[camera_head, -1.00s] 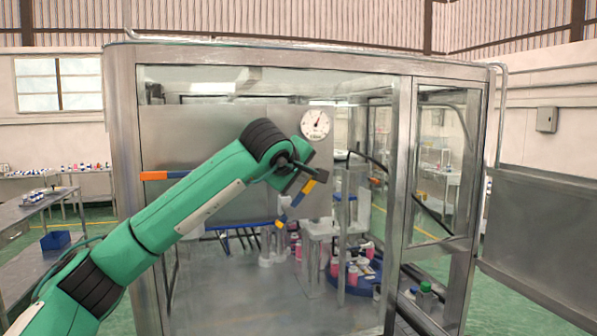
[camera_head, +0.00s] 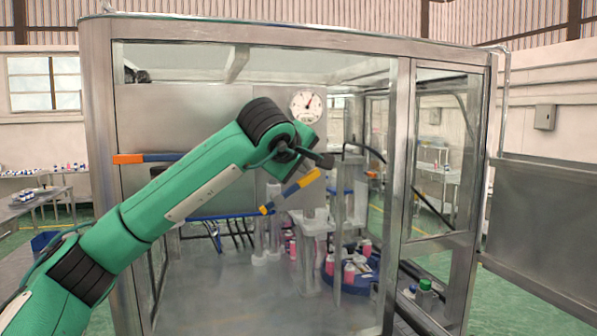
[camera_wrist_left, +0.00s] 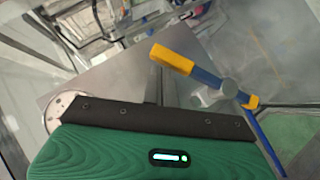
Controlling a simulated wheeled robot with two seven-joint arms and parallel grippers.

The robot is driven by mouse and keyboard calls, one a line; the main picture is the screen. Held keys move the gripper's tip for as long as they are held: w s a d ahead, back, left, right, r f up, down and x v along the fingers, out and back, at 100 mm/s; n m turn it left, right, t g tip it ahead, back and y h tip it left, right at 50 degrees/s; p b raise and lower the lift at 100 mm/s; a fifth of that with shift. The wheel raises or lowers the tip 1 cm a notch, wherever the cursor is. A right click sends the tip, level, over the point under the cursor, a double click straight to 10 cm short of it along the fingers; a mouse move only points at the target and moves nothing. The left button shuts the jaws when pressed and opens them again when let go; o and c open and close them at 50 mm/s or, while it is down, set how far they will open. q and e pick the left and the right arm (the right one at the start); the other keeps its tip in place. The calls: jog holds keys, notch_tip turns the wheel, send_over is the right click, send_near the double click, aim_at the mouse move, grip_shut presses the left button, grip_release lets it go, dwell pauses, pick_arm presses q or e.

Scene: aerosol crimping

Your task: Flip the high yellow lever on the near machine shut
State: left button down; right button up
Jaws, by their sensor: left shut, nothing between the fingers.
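The high yellow lever (camera_head: 301,183) has a yellow grip, a blue middle and a small orange-yellow end. It slants from upper right to lower left in front of the near machine's steel panel (camera_head: 165,118). In the left wrist view the yellow grip (camera_wrist_left: 172,58) points to the upper left, and the blue bar runs past a round grey hub (camera_wrist_left: 215,94). My left gripper (camera_head: 326,160) is shut and empty, just above the grip's upper right end. I cannot tell if they touch. My right gripper is out of view.
A second lever with an orange end (camera_head: 128,159) lies level at the panel's left. A round dial (camera_head: 306,106) sits above my gripper. The machine's metal frame post (camera_head: 397,200) stands to the right. Pink bottles (camera_head: 349,272) stand on a blue turntable inside.

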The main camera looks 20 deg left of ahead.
aim_at(314, 175)
pick_arm(q)
jog(key=shift+w+d+f, duration=0.5)
jog(key=shift+w+d, duration=0.05)
jog(key=shift+d, duration=0.05)
jog(key=shift+d+f+m+g+y+b, duration=0.2)
jog(key=shift+m+g+y+b, duration=0.1)
jog(key=shift+m+g+y, duration=0.1)
jog(key=shift+s+d+f+b, duration=0.2)
jog(key=shift+d+f+b, duration=0.2)
jog(key=shift+w+d+f+b, duration=0.2)
jog(key=shift+w+f+b, duration=0.1)
jog(key=shift+f+b, duration=0.15)
jog(key=shift+w+d+f+b, duration=0.15)
jog(key=shift+w+f+b, duration=0.1)
jog(key=shift+f+b, duration=0.2)
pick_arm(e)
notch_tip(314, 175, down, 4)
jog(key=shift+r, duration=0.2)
